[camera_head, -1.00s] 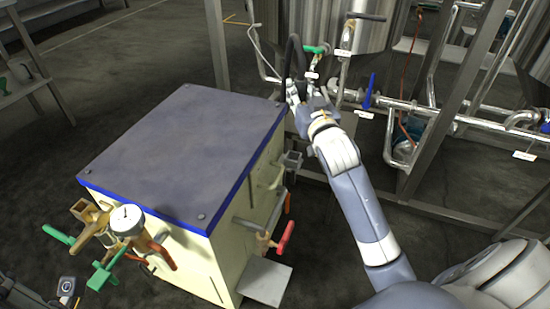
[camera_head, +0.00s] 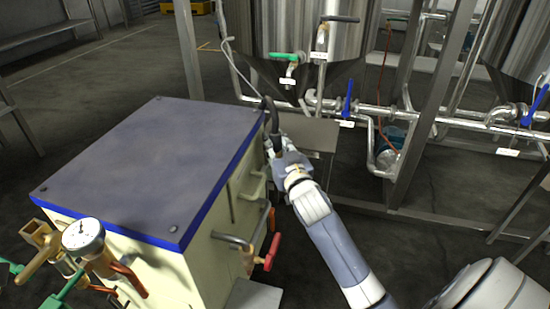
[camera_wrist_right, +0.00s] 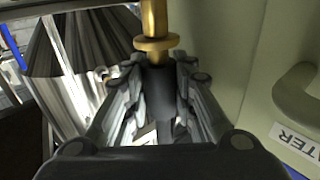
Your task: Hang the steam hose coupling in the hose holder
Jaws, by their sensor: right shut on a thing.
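My right gripper (camera_head: 275,147) is beside the far right side of the cream cabinet (camera_head: 215,265). In the right wrist view its fingers (camera_wrist_right: 160,80) are closed around the black sleeve (camera_wrist_right: 160,95) of the steam hose coupling, whose brass end (camera_wrist_right: 155,22) with a collar sticks out beyond the fingers. A pale curved hook or handle (camera_wrist_right: 298,92) is on the cabinet wall at the right of the wrist view, apart from the coupling. I cannot tell which part is the hose holder. My left gripper is not in view.
The cabinet's grey top (camera_head: 150,165) is clear. Its near end carries a pressure gauge (camera_head: 83,237) and valves; a red handle (camera_head: 272,252) juts from its right side. A steel tank (camera_head: 305,40), pipes and a frame post (camera_head: 430,110) stand behind.

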